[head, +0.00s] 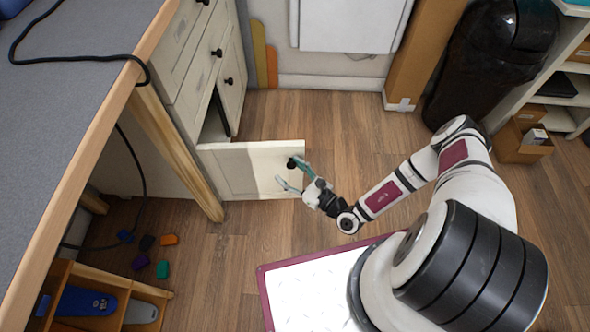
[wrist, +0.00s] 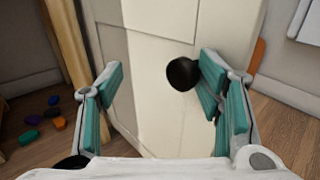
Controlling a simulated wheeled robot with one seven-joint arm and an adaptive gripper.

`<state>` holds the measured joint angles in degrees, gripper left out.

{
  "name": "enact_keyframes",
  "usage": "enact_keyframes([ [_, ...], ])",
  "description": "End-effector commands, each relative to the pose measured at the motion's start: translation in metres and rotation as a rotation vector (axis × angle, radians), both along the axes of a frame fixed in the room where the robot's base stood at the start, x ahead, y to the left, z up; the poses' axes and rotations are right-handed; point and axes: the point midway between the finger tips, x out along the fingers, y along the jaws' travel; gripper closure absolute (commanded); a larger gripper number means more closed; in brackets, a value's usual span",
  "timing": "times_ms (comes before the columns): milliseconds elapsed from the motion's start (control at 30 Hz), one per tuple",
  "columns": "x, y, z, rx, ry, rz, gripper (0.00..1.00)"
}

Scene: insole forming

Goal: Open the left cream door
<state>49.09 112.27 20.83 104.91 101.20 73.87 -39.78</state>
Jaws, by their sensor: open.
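The left cream door (head: 228,172) of the low cabinet stands swung out into the room, with a dark gap at its hinge side. Its black knob (head: 292,162) is near the door's free edge. My gripper (head: 288,174) is open at that edge, its teal fingers spread. In the wrist view the door's panelled face (wrist: 158,110) fills the space between the fingers. The knob (wrist: 183,73) is between them, close beside the right fingertip; I cannot tell whether they touch. Nothing is gripped.
A cream door (head: 232,80) farther along the cabinet is closed. A grey-topped workbench (head: 75,60) with a wooden leg stands at left. Several small coloured blocks (head: 140,262) lie on the floor beneath it. A black bin (head: 490,65) stands at back right. Wooden floor beyond the door is clear.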

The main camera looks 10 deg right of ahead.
Motion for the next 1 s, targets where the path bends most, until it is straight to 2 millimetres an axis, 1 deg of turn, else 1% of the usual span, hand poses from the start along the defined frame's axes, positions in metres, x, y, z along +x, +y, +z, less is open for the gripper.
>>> enact_keyframes([
  [33,-0.003,0.009,0.004,0.011,-0.003,0.018,0.55],
  [800,-0.001,0.005,0.006,0.009,-0.011,0.012,0.55],
  [900,-0.003,0.003,0.006,0.009,-0.011,0.011,0.55],
  [1000,-0.011,-0.004,0.006,0.008,-0.01,0.009,0.55],
])
